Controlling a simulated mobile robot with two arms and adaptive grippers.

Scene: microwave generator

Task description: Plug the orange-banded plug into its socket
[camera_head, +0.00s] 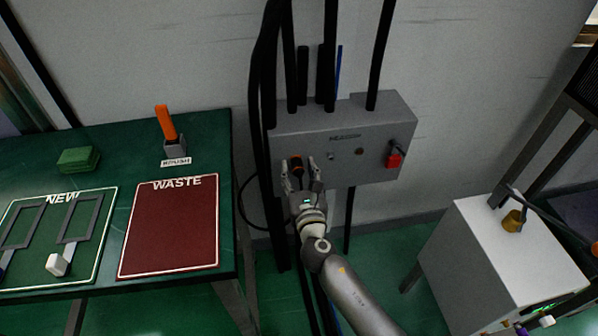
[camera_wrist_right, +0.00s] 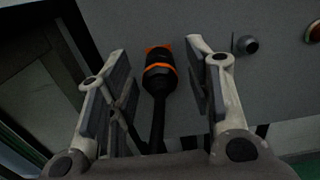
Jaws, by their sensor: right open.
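The orange-banded plug (camera_wrist_right: 159,76) is black with orange bands and a black cable hanging down from it. In the right wrist view it stands upright against the grey box, with an orange edge at its top. Its socket is hidden behind it, so I cannot tell how deep it sits. In the head view the plug (camera_head: 296,165) shows at the left of the box front. My right gripper (camera_head: 303,163) is open, its fingers on either side of the plug; in the wrist view the gripper (camera_wrist_right: 160,70) shows gaps on both sides. My left gripper is not in view.
A green table (camera_head: 110,140) with a red WASTE mat (camera_head: 170,240) stands left. A white cabinet (camera_head: 490,250) stands right.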

